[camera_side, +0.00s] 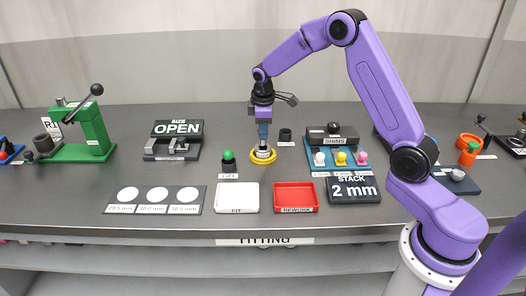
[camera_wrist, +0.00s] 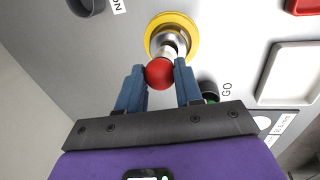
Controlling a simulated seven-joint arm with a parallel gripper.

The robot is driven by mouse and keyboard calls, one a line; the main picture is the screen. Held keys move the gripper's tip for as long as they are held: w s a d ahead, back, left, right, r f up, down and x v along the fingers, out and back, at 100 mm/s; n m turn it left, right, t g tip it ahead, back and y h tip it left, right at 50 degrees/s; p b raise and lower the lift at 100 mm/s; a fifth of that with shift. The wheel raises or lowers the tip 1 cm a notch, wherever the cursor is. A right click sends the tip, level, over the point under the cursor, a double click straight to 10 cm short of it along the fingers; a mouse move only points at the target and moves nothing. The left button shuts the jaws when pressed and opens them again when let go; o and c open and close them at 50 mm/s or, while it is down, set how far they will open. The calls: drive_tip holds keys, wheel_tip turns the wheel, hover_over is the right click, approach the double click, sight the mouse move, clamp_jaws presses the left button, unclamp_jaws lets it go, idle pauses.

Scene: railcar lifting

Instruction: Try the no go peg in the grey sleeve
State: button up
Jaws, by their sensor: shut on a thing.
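My gripper (camera_wrist: 159,80) is shut on the red knob (camera_wrist: 159,73) of the no go peg, whose pale shaft (camera_wrist: 171,51) points away from the wrist camera. The grey sleeve (camera_wrist: 167,33) is metallic and stands in a yellow ring (camera_wrist: 193,36). The peg is lined up over the sleeve's mouth; whether its tip has entered, and how deep, I cannot tell. In the side view, my gripper (camera_side: 263,142) points straight down over the yellow ring (camera_side: 263,161), hiding the knob. The empty dark no go holder (camera_side: 286,134) stands behind and to the right.
The green-knobbed GO peg (camera_side: 228,158) stands in its holder close to the left. The white FIT tray (camera_side: 238,197) and red REWORK tray (camera_side: 295,197) are in front. The shims rack (camera_side: 340,158) is right, the OPEN sign block (camera_side: 176,130) left.

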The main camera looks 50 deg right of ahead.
drive_tip(key=shift+r, duration=2)
wheel_tip(320, 180, up, 2)
drive_tip(key=shift+r, duration=0.1)
drive_tip(key=shift+f, duration=3.3)
drive_tip(key=shift+f, duration=0.55)
drive_tip(key=shift+r, duration=0.1)
drive_tip(key=shift+r, duration=2.7)
